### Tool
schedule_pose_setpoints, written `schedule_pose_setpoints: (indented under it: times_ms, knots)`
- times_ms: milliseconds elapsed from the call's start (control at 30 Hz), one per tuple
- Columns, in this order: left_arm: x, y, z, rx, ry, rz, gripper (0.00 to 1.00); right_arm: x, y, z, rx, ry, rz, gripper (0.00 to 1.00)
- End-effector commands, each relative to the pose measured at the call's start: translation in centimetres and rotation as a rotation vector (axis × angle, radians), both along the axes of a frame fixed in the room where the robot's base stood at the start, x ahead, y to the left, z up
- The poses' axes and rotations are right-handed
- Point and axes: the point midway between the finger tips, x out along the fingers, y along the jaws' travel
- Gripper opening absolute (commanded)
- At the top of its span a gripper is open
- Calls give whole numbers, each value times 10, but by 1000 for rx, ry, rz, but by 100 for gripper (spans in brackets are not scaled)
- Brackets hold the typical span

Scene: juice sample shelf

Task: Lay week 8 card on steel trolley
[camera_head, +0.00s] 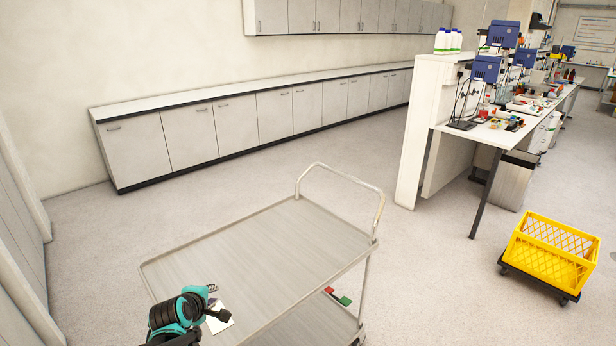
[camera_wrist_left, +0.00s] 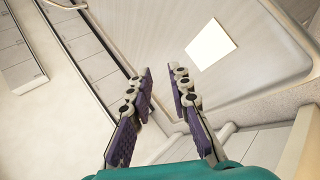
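In the left wrist view the card (camera_wrist_left: 212,44) lies flat on the trolley top (camera_wrist_left: 255,75), beyond and right of the fingertips. My left gripper (camera_head: 212,302) is over the near part of the trolley. In the wrist view its fingers (camera_wrist_left: 163,76) are apart with nothing between them. My right gripper is out of view.
Red and green items (camera_head: 338,297) lie on the trolley's lower shelf. A yellow crate (camera_head: 552,250) sits on a dolly at right. A lab bench (camera_head: 470,135) and a long cabinet row (camera_head: 215,130) stand behind. The floor between is clear.

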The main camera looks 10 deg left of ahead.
Motion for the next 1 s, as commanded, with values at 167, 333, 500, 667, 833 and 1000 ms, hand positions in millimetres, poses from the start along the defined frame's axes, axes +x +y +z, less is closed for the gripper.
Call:
schedule_pose_setpoints:
  times_ms: [167, 333, 500, 667, 833, 1000]
  knots:
    - [-32, -50, 25, 200, 71, -235, 19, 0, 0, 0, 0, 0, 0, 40]
    - [-89, -106, 45, 487, 154, -578, 19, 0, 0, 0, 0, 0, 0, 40]
    - [-149, -144, 49, 760, 215, -910, 19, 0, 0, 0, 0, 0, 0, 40]
    - [-189, -160, 46, 943, 247, -1132, 19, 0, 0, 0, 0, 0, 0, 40]
    - [-207, -166, 43, 1027, 259, -1234, 19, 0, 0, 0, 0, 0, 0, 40]
    - [-208, -166, 43, 1036, 260, -1245, 19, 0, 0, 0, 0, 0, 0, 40]
